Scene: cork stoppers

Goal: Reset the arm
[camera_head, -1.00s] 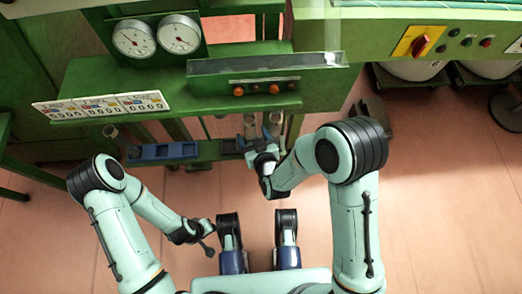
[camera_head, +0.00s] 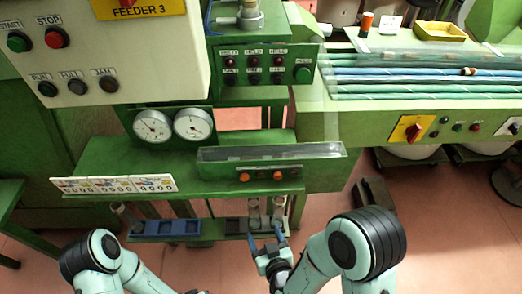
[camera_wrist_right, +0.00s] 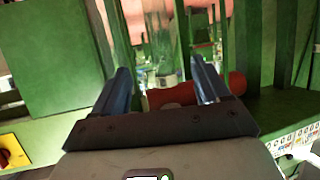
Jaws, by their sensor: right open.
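My right gripper (camera_head: 267,241) is open, its two blue fingers pointing at the green machine in front of the clear tubes. Nothing shows clasped between the fingers. In the right wrist view the open fingers (camera_wrist_right: 163,82) frame a clear tube (camera_wrist_right: 161,45) and a red-orange cylinder (camera_wrist_right: 188,93) beyond them. My left arm (camera_head: 98,255) shows at the bottom left; its gripper is below the picture edge. No cork can be made out clearly.
Two clear tubes (camera_head: 278,208) stand under the green machine ledge (camera_head: 195,180). A blue tray (camera_head: 166,228) and a dark tray (camera_head: 236,226) lie on the low rail. A yellow tray (camera_head: 440,31) sits at the upper right. Open floor (camera_head: 440,230) is at the right.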

